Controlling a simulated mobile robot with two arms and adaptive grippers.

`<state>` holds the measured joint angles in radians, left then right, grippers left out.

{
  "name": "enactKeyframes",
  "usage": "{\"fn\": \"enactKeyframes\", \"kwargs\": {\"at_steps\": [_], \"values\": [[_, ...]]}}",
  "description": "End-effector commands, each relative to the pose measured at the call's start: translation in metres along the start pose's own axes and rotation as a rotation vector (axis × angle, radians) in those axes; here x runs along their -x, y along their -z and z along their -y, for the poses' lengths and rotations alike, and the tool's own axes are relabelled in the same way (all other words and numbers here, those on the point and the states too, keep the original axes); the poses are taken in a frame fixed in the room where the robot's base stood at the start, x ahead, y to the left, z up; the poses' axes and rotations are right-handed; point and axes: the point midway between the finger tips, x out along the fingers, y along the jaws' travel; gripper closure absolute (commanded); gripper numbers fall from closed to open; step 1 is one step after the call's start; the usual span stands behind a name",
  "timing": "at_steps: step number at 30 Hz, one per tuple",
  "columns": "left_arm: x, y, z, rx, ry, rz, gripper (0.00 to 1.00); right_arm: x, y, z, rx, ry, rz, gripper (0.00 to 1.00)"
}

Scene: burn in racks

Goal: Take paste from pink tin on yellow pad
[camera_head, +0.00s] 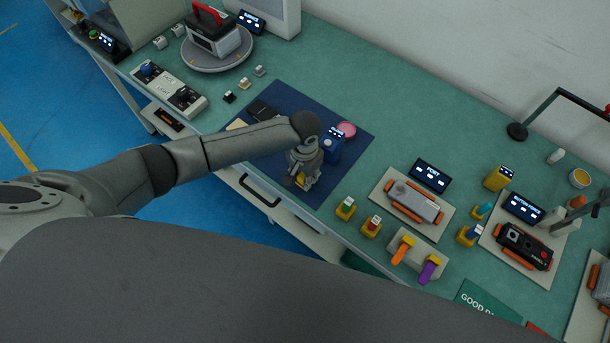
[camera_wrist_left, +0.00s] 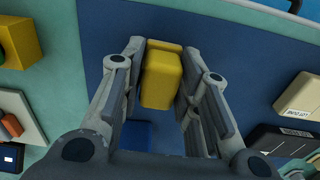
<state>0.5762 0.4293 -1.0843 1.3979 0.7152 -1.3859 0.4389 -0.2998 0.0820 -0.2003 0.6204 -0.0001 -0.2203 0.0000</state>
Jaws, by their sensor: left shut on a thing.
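The pink tin (camera_head: 347,130) stands on the dark blue mat (camera_head: 350,108), beyond my left gripper and beside a blue box with a small display (camera_head: 333,143). My left gripper (camera_head: 301,178) points down over the near part of the mat and is shut on the yellow pad. In the left wrist view the yellow pad (camera_wrist_left: 161,80) sits between the two fingers. Its far side is hidden, and I cannot tell whether it touches the mat. The pink tin does not show in the left wrist view.
Several yellow-based pieces (camera_head: 371,227) stand right of the mat. A grey device on a plate (camera_head: 412,203) and a PORT display (camera_head: 430,176) are further right. Dark boxes (camera_head: 262,109) lie on the mat's left part. The green bench behind the mat is clear.

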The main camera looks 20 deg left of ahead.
Motion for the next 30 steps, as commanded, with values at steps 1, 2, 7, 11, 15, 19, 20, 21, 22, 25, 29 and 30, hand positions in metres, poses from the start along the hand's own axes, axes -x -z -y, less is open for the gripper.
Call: {"fn": "enactKeyframes", "kwargs": {"at_steps": [1, 2, 7, 11, 15, 19, 20, 21, 22, 25, 29, 30], "values": [[0.0, 0.0, 0.0, 0.0, 0.0, 0.0, 0.94, 0.0, 0.0, 0.0, 0.0, 0.0, 0.0, 0.23], [0.0, 0.0, 0.0, 0.0, 0.0, 0.0, 0.94, 0.0, 0.0, 0.0, 0.0, 0.0, 0.0, 0.23], [0.001, 0.0, 0.0, 0.0, 0.0, -0.001, 0.94, -0.001, 0.0, 0.0, 0.0, 0.0, 0.0, 0.23], [0.005, 0.001, 0.0, 0.001, -0.001, -0.002, 0.94, -0.003, 0.0, 0.001, 0.0, 0.001, 0.0, 0.23], [0.014, 0.001, 0.001, 0.001, 0.0, -0.003, 0.94, -0.008, -0.001, 0.002, -0.001, 0.002, 0.0, 0.23], [0.033, -0.001, -0.002, -0.003, -0.002, -0.003, 0.94, -0.015, -0.001, 0.003, -0.001, 0.003, 0.0, 0.23], [0.038, -0.004, -0.005, -0.003, -0.003, -0.003, 0.94, -0.014, -0.001, 0.003, -0.001, 0.003, 0.0, 0.23], [0.044, -0.009, -0.008, -0.003, -0.002, -0.002, 0.94, -0.015, -0.001, 0.003, -0.002, 0.004, 0.0, 0.23], [0.049, -0.011, -0.011, -0.003, -0.002, -0.003, 0.94, -0.015, -0.001, 0.004, -0.002, 0.004, -0.001, 0.23], [0.065, -0.021, -0.021, -0.003, -0.003, -0.004, 0.94, -0.018, -0.001, 0.004, -0.002, 0.004, -0.001, 0.23], [0.088, -0.036, -0.033, -0.003, -0.003, -0.004, 0.94, -0.022, -0.002, 0.004, -0.002, 0.004, -0.001, 0.23], [0.092, -0.043, -0.038, -0.005, -0.003, -0.002, 0.94, -0.024, -0.002, 0.004, -0.002, 0.004, -0.001, 0.23]]}}
